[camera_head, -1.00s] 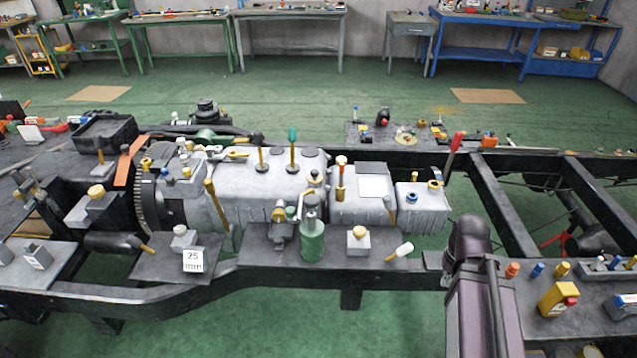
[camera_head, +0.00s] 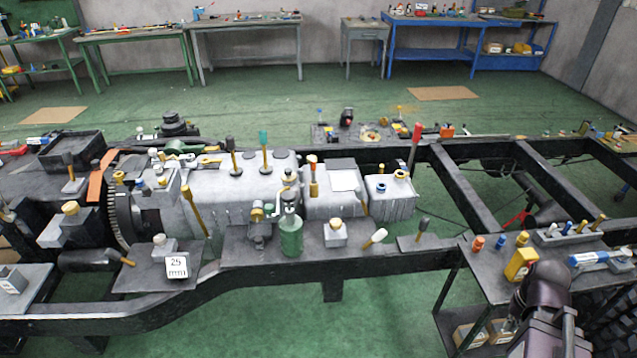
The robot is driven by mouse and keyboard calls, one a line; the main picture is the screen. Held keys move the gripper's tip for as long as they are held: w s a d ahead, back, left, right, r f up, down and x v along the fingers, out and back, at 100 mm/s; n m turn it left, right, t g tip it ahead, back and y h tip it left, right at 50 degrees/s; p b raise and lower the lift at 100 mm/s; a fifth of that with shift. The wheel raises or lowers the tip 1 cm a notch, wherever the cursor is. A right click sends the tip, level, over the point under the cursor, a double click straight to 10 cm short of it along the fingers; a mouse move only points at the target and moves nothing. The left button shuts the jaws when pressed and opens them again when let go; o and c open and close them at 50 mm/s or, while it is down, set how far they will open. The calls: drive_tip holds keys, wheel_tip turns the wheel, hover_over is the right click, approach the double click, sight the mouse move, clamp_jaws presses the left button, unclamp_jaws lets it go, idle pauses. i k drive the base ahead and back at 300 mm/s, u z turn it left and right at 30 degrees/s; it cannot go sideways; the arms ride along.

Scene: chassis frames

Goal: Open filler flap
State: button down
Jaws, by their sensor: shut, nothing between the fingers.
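A long grey engine and gearbox assembly (camera_head: 240,190) lies along a black chassis frame (camera_head: 290,270). I cannot tell for certain which part is the filler flap. A pale square plate (camera_head: 345,180) lies flat on the gearbox top. My dark arm rises at the lower right, well apart from the gearbox. My gripper is not visible.
A green bottle (camera_head: 291,237) and a yellow-topped grey box (camera_head: 335,236) stand on the near ledge. A red-handled lever (camera_head: 414,145) rises behind the end housing. A side table (camera_head: 485,262) with a yellow container (camera_head: 520,264) stands at right, by my arm. Green floor is open in front.

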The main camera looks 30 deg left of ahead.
sight(289, 177)
drive_tip(key=z, duration=0.45)
drive_tip(key=k, duration=0.9)
drive_tip(key=z, duration=0.5)
drive_tip(key=i, duration=0.95)
drive_tip(key=u, duration=0.5)
drive_tip(key=i, duration=0.8)
drive_tip(key=u, duration=0.8)
drive_tip(key=i, duration=0.55)
drive_tip(key=u, duration=0.8)
drive_tip(key=i, duration=0.5)
drive_tip(key=u, duration=0.2)
